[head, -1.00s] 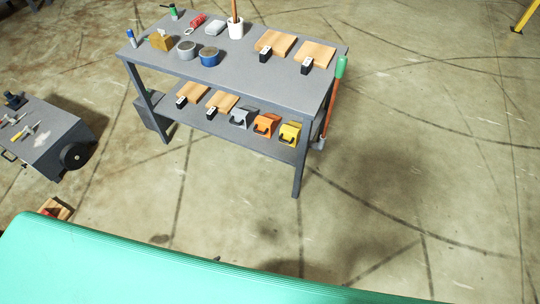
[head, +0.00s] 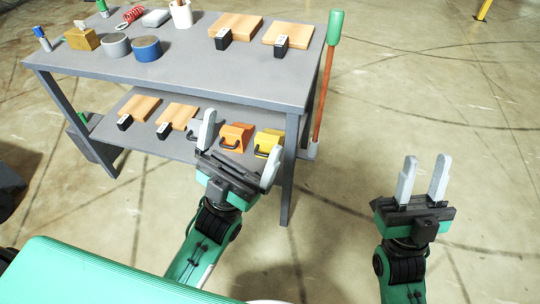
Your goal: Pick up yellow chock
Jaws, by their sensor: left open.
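The yellow chock (head: 268,141) sits on the lower shelf of the grey workbench, near its right end, with a dark handle on its front. My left gripper (head: 238,152) is open and empty in front of the shelf, its fingers spread wide. Its right finger overlaps the lower part of the yellow chock in the head view, and I cannot tell the gap in depth. My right gripper (head: 423,180) is open and empty over bare floor, to the right of the bench.
An orange chock (head: 235,136) sits left of the yellow one; a grey chock (head: 193,128) is partly hidden by my left finger. The bench leg (head: 289,185) stands just right of the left gripper. A green-handled tool (head: 325,80) leans at the bench end. Floor at right is clear.

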